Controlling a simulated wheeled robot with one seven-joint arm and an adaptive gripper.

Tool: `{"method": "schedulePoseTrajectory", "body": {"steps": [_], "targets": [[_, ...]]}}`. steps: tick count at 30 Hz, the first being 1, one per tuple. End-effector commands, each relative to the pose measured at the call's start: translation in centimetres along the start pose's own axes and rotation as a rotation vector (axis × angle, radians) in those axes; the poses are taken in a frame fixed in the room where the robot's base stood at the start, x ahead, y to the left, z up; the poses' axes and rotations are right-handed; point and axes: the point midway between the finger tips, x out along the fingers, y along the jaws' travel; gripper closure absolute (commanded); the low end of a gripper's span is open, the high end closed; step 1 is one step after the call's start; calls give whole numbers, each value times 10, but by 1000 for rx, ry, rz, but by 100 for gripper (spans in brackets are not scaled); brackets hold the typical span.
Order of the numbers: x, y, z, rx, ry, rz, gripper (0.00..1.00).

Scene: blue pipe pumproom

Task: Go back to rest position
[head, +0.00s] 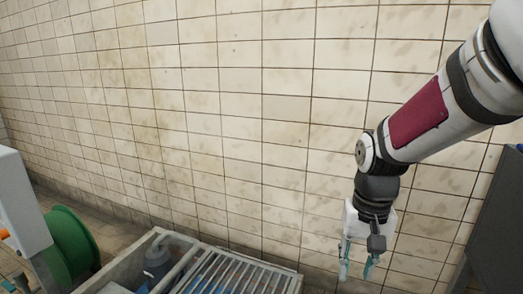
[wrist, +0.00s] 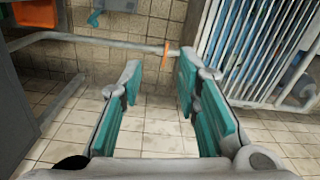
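My gripper (head: 357,262) hangs pointing down at the right of the head view, in front of the tiled wall. In the wrist view my gripper (wrist: 157,85) shows two teal-padded fingers spread apart with nothing between them. The gripper is open and empty. Tiled floor and the base of the wall show past the fingers. My arm comes in from the upper right of the head view and bends down at the elbow.
A grated crate or basin (head: 235,272) stands low at the bottom centre; its blue-grey grate (wrist: 262,45) also shows in the wrist view. A green reel (head: 72,243) is at the lower left. A dark cabinet (head: 500,225) stands at the right edge.

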Motion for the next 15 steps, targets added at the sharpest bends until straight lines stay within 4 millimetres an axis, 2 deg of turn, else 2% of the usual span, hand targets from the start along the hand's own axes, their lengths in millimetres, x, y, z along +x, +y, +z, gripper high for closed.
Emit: {"method": "schedulePoseTrajectory", "body": {"steps": [1,6,15], "targets": [[-13,3,14,-11,7,-1,70],[-43,13,59,-47,8,-1,70],[-75,33,144,-109,11,3,70]]}}
